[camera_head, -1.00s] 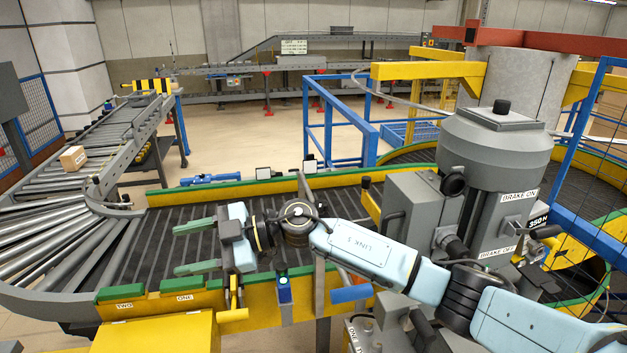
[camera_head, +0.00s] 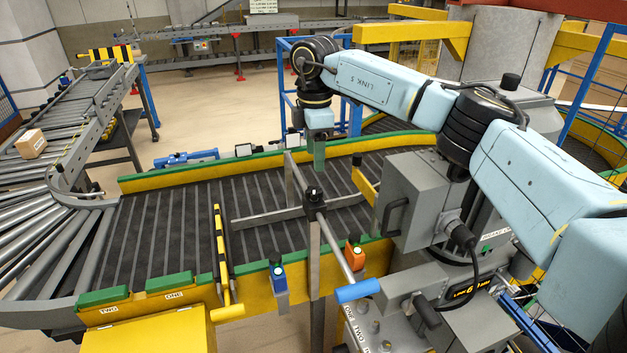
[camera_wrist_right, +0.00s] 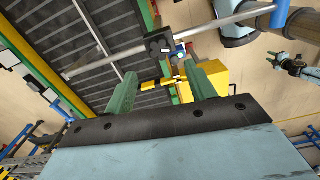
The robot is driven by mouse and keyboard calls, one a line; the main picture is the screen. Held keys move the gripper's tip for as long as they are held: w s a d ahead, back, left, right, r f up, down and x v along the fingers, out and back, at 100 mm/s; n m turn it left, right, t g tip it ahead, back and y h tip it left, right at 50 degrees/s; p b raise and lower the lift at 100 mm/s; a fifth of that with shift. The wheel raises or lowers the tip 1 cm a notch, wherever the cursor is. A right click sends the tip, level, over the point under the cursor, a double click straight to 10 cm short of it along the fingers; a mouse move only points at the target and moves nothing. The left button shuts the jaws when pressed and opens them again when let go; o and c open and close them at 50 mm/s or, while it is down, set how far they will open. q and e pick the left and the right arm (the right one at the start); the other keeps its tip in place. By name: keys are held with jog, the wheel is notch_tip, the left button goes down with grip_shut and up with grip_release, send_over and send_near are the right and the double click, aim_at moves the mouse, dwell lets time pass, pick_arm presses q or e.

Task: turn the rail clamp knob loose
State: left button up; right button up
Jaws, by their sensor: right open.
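A black clamp (camera_head: 314,199) with a small knob (camera_head: 312,190) on top sits where a grey rail (camera_head: 262,216) crosses a bar over the dark conveyor. In the right wrist view, the clamp (camera_wrist_right: 160,45) shows beyond the fingertips, with a small bluish part on it. My right gripper (camera_head: 319,155) points down above the belt, just behind the clamp in the head view. Its green fingers (camera_wrist_right: 160,72) are apart and empty in the wrist view; they do not touch the clamp. My left gripper is not in view.
A rod with a blue handle (camera_head: 357,290) runs from the clamp towards the front. A striped lever (camera_head: 221,248), a blue box (camera_head: 278,281) and an orange box (camera_head: 354,255) line the front edge. A grey cabinet (camera_head: 412,200) stands to the right.

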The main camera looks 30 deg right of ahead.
aim_at(314, 189)
notch_tip(314, 189, down, 8)
jog(key=shift+r+p, duration=0.1)
jog(key=shift+p, duration=0.75)
jog(key=shift+f, duration=0.65)
jog(key=c, duration=1)
jog(key=shift+o, duration=0.2)
